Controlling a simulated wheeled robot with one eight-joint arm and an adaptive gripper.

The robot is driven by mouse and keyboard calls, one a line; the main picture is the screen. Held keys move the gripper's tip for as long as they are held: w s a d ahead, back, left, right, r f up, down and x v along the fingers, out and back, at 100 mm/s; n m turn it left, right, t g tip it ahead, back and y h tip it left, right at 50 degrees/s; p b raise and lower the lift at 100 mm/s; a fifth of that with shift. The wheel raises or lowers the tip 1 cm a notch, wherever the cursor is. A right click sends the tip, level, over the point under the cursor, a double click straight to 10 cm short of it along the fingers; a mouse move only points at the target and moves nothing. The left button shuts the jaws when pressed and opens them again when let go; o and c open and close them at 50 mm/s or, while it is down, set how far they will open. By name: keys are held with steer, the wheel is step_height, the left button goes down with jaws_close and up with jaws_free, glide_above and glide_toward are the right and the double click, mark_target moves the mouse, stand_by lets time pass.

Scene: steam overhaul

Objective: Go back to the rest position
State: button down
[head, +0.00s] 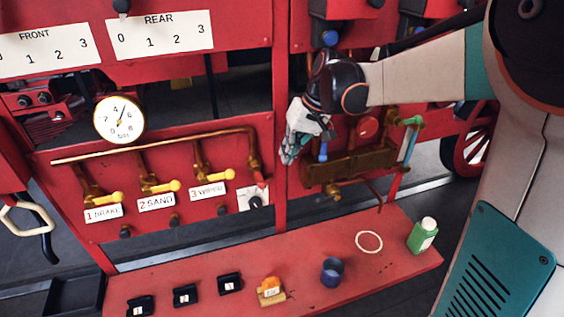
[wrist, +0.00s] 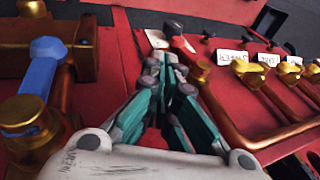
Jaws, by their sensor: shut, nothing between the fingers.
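My gripper (head: 291,150) hangs in front of the red panel in the head view, between the yellow valve handles and the brass assembly. In the wrist view my gripper (wrist: 165,75) has its teal fingers drawn together with nothing between them. My arm reaches in from the right side of the head view. The fingers appear close to the panel; I cannot tell whether they touch it.
Yellow valve handles (head: 165,186) sit left on the panel below a pressure gauge (head: 119,118). A brass assembly (head: 350,165) with a blue lever (head: 323,151) is at right. The red shelf (head: 190,272) holds a blue cup (head: 332,271), a green bottle (head: 422,236) and a pale ring (head: 369,243).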

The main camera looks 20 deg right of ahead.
steer(key=shift+s+d+r, duration=0.1)
steer(key=shift+r, duration=0.25)
